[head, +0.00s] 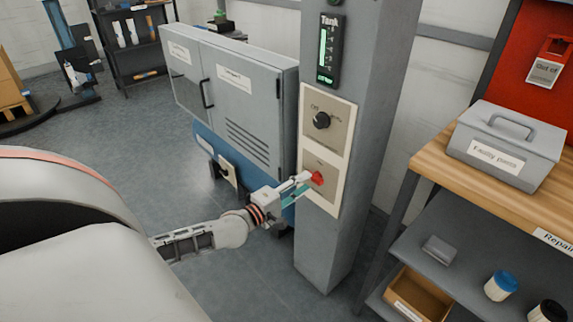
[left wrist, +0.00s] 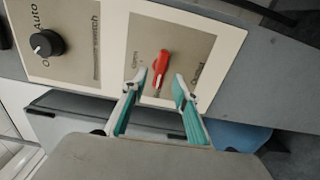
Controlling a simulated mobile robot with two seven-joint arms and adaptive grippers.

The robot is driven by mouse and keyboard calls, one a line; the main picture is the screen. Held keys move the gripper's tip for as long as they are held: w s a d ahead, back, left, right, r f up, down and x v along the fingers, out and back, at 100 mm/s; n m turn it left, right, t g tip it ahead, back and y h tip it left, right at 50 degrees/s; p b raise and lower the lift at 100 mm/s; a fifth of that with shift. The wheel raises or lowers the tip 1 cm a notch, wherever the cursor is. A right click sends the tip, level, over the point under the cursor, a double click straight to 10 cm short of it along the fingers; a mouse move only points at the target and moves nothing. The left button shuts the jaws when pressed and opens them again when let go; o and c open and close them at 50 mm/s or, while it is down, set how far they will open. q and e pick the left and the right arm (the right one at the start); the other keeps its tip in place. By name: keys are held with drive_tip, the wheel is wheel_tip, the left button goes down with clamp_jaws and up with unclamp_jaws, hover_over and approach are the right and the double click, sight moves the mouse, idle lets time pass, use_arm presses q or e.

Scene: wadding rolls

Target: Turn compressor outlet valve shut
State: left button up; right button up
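The outlet valve is a red handle (head: 318,178) on the lower beige panel of a grey column; it also shows in the left wrist view (left wrist: 160,69). There it points mostly up and down the picture, slightly tilted, between two small labels too blurred to read surely. My left gripper (head: 301,184) is at the panel, right by the handle. In the left wrist view its two teal-padded fingers (left wrist: 160,80) are spread, one on each side of the handle, with gaps visible. Whether the tips reach past the handle's front is unclear. My right gripper is not in view.
A black Off/Auto knob (head: 321,120) sits above the valve, under a green-lit tank gauge (head: 329,50). A grey cabinet (head: 235,90) stands left of the column. A wooden-topped bench (head: 440,150) with a grey toolbox (head: 508,145) stands to the right.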

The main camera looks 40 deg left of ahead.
use_arm(q)
drive_tip(key=s, duration=0.7)
drive_tip(key=shift+s+a, duration=0.3)
drive_tip(key=shift+a, duration=0.05)
